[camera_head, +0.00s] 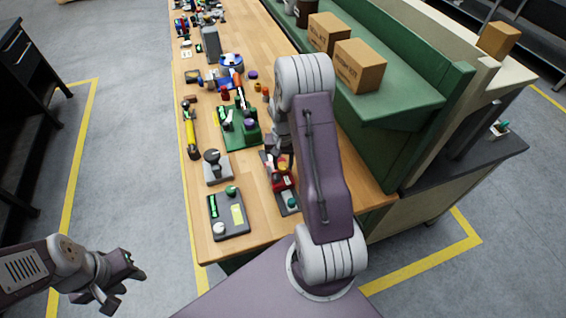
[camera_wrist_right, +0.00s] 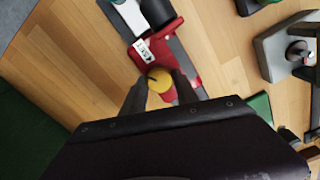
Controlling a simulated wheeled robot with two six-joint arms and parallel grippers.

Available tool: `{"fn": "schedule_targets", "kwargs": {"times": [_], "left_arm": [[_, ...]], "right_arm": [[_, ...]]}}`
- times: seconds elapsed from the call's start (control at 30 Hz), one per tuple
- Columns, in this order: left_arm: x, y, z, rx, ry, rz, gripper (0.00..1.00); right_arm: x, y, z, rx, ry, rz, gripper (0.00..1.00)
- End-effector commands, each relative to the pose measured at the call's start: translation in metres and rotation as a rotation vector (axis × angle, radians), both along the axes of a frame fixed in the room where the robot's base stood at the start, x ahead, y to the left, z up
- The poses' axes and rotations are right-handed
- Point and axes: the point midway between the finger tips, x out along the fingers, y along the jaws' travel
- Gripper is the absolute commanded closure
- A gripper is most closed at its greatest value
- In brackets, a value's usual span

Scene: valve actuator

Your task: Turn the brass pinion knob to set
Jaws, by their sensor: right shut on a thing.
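The brass pinion knob (camera_wrist_right: 160,80) is a yellow round knob with a dark line on its face, in the right wrist view. It sits at the end of a red actuator body (camera_wrist_right: 184,66) with a white label reading "SET" or similar. My right gripper (camera_wrist_right: 161,90) has its two dark fingers on either side of the knob and is shut on it. In the head view the knob (camera_head: 283,164) shows small beside the red body (camera_head: 281,182), partly covered by my right arm. My left gripper (camera_head: 118,283) is open and empty, off the table at lower left.
On the wooden table (camera_head: 217,178) stand a dark panel with buttons (camera_head: 229,214), a grey lever unit (camera_head: 217,168), a green fixture (camera_head: 239,127) and a yellow tool (camera_head: 191,133). Cardboard boxes (camera_head: 360,66) stand on the green shelf at right.

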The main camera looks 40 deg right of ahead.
Motion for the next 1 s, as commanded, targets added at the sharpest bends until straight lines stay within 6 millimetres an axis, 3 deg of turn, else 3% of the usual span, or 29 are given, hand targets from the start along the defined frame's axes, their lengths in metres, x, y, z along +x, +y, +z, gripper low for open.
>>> {"fn": "schedule_targets", "kwargs": {"times": [0.5, 1.0], "left_arm": [[0.0, 0.0, 0.0043, 0.0, 0.0, 0.0, 0.64], [0.0, 0.0, 0.0052, 0.0, 0.0, 0.0, 0.64]], "right_arm": [[0.0007, -0.0013, 0.0011, -0.002, -0.004, -0.405, 1.0], [0.0008, -0.0017, 0.0012, -0.002, -0.005, -0.54, 1.0]]}}
